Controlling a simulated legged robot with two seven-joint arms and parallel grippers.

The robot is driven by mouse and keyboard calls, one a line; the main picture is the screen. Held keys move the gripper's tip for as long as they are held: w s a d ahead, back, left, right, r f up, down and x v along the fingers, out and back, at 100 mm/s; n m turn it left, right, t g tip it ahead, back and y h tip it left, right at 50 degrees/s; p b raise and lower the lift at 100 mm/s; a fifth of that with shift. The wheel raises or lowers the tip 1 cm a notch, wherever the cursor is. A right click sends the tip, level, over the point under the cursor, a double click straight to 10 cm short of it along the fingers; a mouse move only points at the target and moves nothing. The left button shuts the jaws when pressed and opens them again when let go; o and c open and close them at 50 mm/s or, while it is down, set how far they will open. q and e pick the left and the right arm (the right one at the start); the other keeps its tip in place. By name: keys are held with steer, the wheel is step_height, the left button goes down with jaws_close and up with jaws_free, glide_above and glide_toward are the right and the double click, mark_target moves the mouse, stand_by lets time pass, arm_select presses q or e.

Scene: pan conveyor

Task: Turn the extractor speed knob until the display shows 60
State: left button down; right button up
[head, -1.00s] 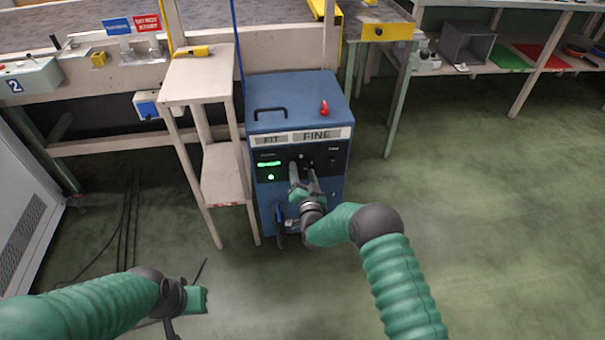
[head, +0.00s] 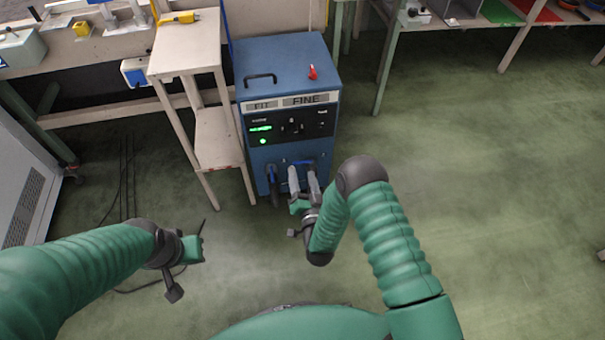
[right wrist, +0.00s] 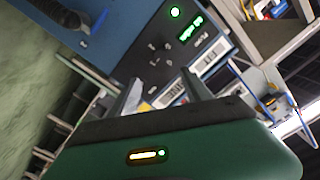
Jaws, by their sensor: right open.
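The extractor (head: 285,65) is a blue cabinet with a black front panel and a "FIT FINE" label. Its green-lit display (head: 260,128) also shows in the right wrist view (right wrist: 190,28); I cannot read its digits. The small controls (head: 292,127) right of the display are dark, and I cannot tell for sure which is the speed knob. My right gripper (head: 303,172) is open and empty in front of the cabinet's lower front, below the panel and apart from the controls. My left gripper (head: 193,249) is at lower left, far from the extractor; its jaw state is unclear.
A narrow wooden stand (head: 186,48) with a yellow tool (head: 180,18) on it stands close left of the extractor. A red item (head: 312,72) and a black handle (head: 261,77) are on the cabinet top. The green floor to the right is clear.

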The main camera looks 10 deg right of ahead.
steer(key=n+y+b, duration=0.1)
steer(key=b, duration=1.1)
glide_toward(293, 133)
steer(key=w, duration=0.7)
steer(key=shift+w+a+f, duration=0.15)
steer(key=shift+a+f, duration=0.1)
steer(key=shift+w+r+b, duration=0.2)
steer(key=shift+w+b, duration=0.1)
steer(key=shift+w, duration=0.3)
steer(key=shift+c, duration=0.5)
jaws_close()
steer(key=shift+a+r+p, duration=0.1)
steer(key=shift+r+p, duration=0.05)
steer(key=shift+p, duration=0.35)
steer(key=shift+n, duration=0.4)
